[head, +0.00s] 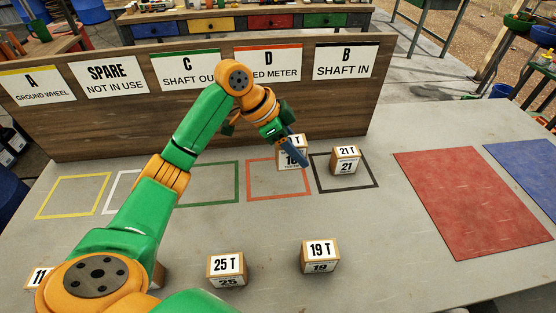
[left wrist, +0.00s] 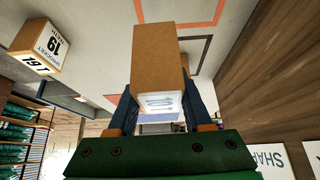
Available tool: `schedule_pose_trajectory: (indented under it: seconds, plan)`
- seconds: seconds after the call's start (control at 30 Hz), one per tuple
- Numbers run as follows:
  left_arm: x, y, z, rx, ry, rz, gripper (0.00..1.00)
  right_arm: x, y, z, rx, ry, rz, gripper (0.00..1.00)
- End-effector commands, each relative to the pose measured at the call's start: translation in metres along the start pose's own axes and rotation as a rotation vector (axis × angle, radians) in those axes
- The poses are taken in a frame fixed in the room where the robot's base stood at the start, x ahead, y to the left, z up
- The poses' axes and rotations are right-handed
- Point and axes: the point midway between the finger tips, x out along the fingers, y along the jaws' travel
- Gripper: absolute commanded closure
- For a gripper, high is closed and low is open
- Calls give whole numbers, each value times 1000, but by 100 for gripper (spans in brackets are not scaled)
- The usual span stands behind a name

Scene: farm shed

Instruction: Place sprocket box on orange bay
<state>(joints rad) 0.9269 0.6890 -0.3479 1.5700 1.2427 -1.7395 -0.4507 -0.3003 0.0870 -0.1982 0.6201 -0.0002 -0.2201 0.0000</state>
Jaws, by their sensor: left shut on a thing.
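My left gripper (head: 294,150) comes in over the back of the table and is shut on a cardboard sprocket box (head: 287,160). Its white label is partly hidden by a finger, so I cannot read the number surely. In the left wrist view the box (left wrist: 154,58) sits between the two fingers (left wrist: 160,102). In the head view it shows over the back right part of the orange outlined bay (head: 279,197), under sign D. I cannot tell whether it touches the table. My right gripper is not in view.
The 21 T box (head: 345,160) stands in the black bay (head: 345,188), close right of the held box. The 25 T box (head: 227,269) and 19 T box (head: 320,256) stand in front. A wooden sign board (head: 130,125) rises behind the bays. A red mat (head: 470,200) lies right.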

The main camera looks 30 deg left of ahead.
Motion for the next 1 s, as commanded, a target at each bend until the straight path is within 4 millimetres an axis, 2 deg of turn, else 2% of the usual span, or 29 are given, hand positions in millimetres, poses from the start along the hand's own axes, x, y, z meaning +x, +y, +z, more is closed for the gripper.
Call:
schedule_pose_trajectory:
  seconds: [0.03, 0.1, 0.3, 0.4, 0.5, 0.8, 0.83, 0.9, 0.93, 1.0]
  plan:
    - [9, -8, 13, -9, -6, 4, 100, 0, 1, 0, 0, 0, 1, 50]
    - [19, -19, 27, -6, -5, 4, 100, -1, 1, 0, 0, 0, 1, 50]
    - [34, -37, 50, -2, -3, 2, 100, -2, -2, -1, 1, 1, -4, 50]
    - [50, -36, 61, 0, -4, 4, 100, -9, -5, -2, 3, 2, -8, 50]
    - [59, -37, 66, 1, -3, 1, 100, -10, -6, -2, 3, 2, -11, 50]
    - [62, -37, 68, 3, -2, 0, 100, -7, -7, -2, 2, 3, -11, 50]
    - [62, -37, 68, 3, -2, 0, 45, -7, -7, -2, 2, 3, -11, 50]
    - [62, -37, 68, 3, -2, 0, 26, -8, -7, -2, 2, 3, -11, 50]
    - [62, -37, 68, 3, -2, 0, 20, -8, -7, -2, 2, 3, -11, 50]
    - [62, -37, 67, 3, -2, 0, 20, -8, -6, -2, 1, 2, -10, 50]
